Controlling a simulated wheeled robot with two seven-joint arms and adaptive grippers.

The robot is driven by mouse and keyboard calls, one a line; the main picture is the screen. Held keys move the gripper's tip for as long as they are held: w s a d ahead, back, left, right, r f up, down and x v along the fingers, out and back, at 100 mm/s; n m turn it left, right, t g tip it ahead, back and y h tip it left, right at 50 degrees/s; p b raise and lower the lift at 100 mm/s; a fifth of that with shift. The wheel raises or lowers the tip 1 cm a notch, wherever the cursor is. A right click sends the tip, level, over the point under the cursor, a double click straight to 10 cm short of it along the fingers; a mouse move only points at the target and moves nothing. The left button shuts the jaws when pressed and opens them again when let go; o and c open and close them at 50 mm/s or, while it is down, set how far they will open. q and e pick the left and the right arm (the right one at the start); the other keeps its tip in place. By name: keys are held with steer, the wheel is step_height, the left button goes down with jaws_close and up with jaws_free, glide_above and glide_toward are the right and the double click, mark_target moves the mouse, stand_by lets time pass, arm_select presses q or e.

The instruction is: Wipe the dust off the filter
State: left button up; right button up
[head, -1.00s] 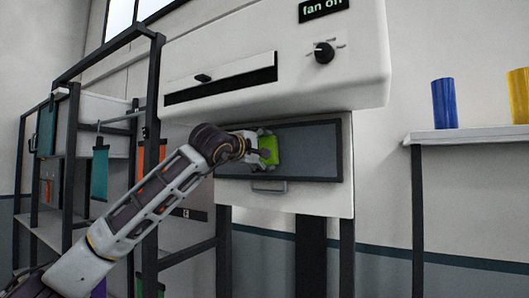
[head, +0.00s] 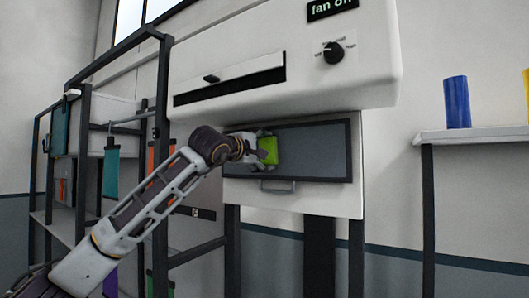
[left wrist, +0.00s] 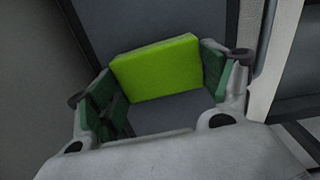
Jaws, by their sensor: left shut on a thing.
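The filter (head: 315,152) is a grey panel in a dark frame on the front of the white machine, under its hood. My left gripper (head: 262,150) is shut on a bright green sponge (head: 269,151) near the filter's left end. In the left wrist view the sponge (left wrist: 158,68) sits between the green-padded fingers (left wrist: 160,90), in front of the grey filter surface (left wrist: 168,112). I cannot tell whether the sponge touches the filter. Dust cannot be made out clearly. My right gripper is not in view.
A handle (head: 277,186) is below the filter. A knob (head: 333,52) and a "fan off" sign (head: 331,9) are on the hood. A shelf (head: 475,134) at right holds a blue cylinder (head: 457,102). A dark rack (head: 163,100) with hanging coloured pieces stands at left.

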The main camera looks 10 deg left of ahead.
arm_select(q)
steer(key=shift+a, duration=0.1)
steer(key=shift+w+a+p, duration=0.15)
steer(key=shift+w+a, duration=0.15)
steer(key=shift+a, duration=0.45)
steer(key=shift+w+a+p, duration=0.15)
steer(key=shift+w+a, duration=0.1)
steer(key=shift+a, duration=0.45)
steer(key=shift+w+a+p, duration=0.3)
steer(key=shift+a+p, duration=0.05)
steer(key=shift+a, duration=0.4)
steer(key=shift+w+a+p, duration=0.3)
steer(key=shift+a, duration=0.45)
steer(key=shift+f, duration=0.1)
steer(key=shift+b+v, duration=1.7)
steer(key=shift+v, duration=1.2)
